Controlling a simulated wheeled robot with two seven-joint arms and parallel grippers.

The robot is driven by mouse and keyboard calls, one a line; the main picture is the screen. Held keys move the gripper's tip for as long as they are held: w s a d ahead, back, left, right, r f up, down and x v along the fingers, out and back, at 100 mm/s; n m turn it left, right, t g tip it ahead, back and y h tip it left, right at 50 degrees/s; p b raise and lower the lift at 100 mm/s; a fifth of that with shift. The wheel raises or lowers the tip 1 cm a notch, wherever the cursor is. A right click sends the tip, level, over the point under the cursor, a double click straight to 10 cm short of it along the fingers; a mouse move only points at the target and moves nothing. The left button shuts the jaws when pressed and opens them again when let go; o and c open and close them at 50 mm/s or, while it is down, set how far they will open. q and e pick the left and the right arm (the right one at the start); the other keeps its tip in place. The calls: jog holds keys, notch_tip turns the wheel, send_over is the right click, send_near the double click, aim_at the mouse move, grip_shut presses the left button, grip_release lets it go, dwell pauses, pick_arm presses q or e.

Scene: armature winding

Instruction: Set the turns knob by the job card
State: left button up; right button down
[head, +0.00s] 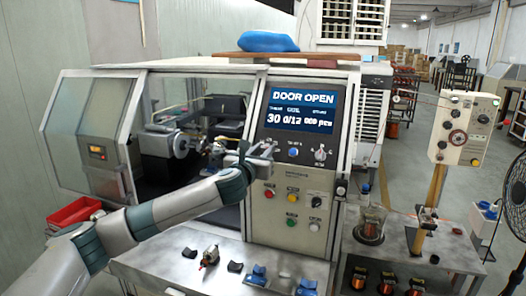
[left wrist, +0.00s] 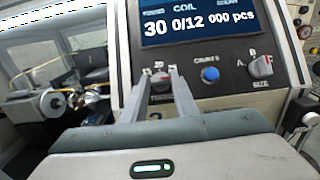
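The turns knob (left wrist: 160,84) is on the machine's control panel (head: 290,187), below the screen. In the left wrist view it sits between my two fingers, which hide most of it. My left gripper (head: 262,150) is at the panel with its fingers on both sides of the knob, closed to about its width. The screen (head: 300,109) reads DOOR OPEN, with turns 30, coil 0/12 and 000 pcs; it also shows in the left wrist view (left wrist: 200,20). I cannot make out a job card. My right gripper is not in view.
Right of the turns knob are a blue button (head: 293,152) and the size selector (head: 320,154). Coloured buttons lie below. The winding chamber (head: 160,145) is open at the left. A bench (head: 180,262) with small parts runs along the front.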

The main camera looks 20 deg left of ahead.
pick_arm(q)
jog(key=c, duration=0.5)
jog(key=shift+o, duration=0.3)
